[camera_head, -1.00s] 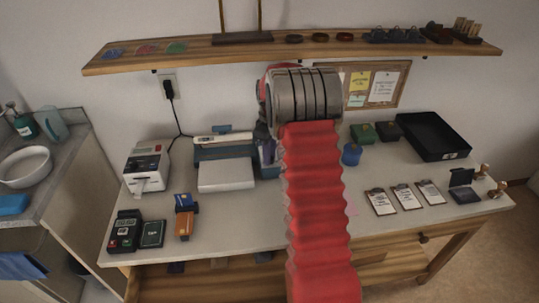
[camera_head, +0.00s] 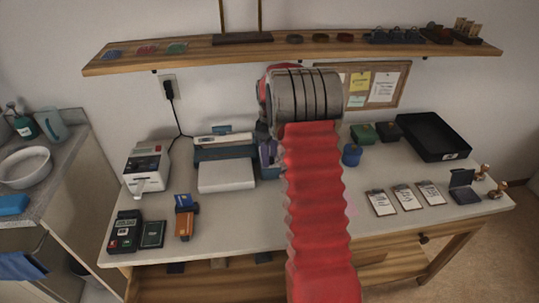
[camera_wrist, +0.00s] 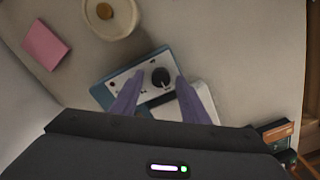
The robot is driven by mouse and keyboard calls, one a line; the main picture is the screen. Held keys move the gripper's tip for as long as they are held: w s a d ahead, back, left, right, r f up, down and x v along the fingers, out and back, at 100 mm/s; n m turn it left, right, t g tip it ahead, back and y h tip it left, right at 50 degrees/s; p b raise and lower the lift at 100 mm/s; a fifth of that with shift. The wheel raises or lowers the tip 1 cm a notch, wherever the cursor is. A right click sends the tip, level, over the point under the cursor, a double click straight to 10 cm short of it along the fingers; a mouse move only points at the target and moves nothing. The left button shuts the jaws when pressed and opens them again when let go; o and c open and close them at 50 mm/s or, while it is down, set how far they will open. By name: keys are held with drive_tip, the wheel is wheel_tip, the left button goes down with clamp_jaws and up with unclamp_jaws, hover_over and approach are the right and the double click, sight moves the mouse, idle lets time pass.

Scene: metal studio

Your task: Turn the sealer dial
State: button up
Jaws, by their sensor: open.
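The sealer (camera_head: 225,174) is a blue and white machine in the middle left of the worktable. Its right end is partly hidden by my arm in the head view. In the wrist view its blue-edged control panel (camera_wrist: 147,91) carries a round black dial (camera_wrist: 161,77) with a small light mark. My gripper (camera_wrist: 159,80) is open, with its two purple fingers on either side of the dial in the picture. Nothing is held. I cannot tell whether the fingers touch the dial. In the head view a purple finger (camera_head: 267,152) shows beside the sealer's right end.
A round beige object (camera_wrist: 110,17) and a pink pad (camera_wrist: 45,44) lie near the panel. A wooden shelf (camera_head: 205,55) runs above.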

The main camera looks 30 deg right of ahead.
wheel_tip(320, 180, up, 14)
drive_tip(key=shift+f, duration=0.15)
idle(0.5)
drive_tip(key=shift+s, duration=0.1)
idle(0.5)
